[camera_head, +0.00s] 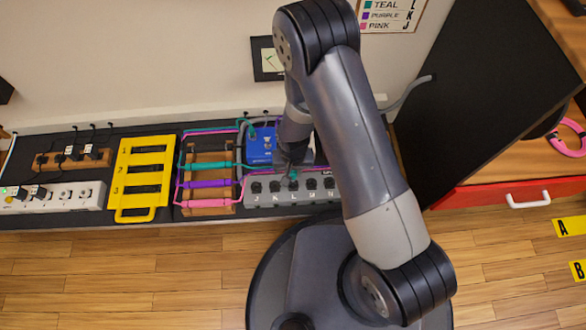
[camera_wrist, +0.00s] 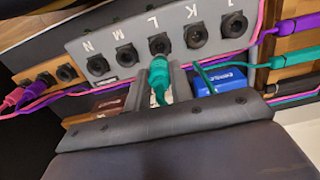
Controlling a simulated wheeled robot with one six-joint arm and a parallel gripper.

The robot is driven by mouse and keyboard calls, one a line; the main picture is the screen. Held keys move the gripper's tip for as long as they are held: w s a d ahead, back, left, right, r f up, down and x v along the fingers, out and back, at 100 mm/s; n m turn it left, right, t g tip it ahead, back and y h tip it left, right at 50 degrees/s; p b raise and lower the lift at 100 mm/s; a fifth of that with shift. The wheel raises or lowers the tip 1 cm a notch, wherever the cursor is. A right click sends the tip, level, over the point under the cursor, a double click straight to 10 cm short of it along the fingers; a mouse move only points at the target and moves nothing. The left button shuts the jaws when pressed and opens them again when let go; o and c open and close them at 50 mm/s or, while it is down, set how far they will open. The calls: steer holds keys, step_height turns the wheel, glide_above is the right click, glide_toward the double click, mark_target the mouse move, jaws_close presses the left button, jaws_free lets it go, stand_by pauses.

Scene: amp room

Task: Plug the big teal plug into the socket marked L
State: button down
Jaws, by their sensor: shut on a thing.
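The big teal plug (camera_wrist: 158,84) is between the two fingers of my gripper (camera_wrist: 161,76), which is shut on it. In the wrist view its front end meets the socket marked L (camera_wrist: 160,44), the middle one on the grey panel (camera_wrist: 84,46). It lines up with that socket, but I cannot tell how deep it sits. In the head view the panel (camera_head: 266,200) lies below my gripper (camera_head: 291,170), and only a little of the teal plug (camera_head: 293,176) shows. Sockets K (camera_wrist: 196,36) and M (camera_wrist: 126,55) flank it and look empty.
A blue box (camera_head: 261,145) stands just behind the panel. Teal, purple and pink cables with inline connectors (camera_head: 208,184) lie across a wooden rack to the left. A yellow rack (camera_head: 143,178) and white power strip (camera_head: 70,197) stand further left. Pink and purple plugs (camera_wrist: 14,96) sit near a wooden block.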

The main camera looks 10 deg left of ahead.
steer(key=shift+f+b, duration=1.75)
steer(key=shift+f, duration=0.85)
steer(key=c, duration=1.2)
jaws_free()
steer(key=shift+o, duration=0.2)
step_height(320, 180, up, 11)
steer(key=p, duration=0.4)
steer(key=shift+f, duration=0.1)
step_height(320, 180, down, 11)
steer(key=b, duration=0.3)
steer(key=shift+b, duration=0.4)
step_height(320, 180, up, 2)
steer(key=shift+r+p, duration=0.1)
steer(key=shift+p, duration=0.75)
steer(key=shift+r, duration=0.15)
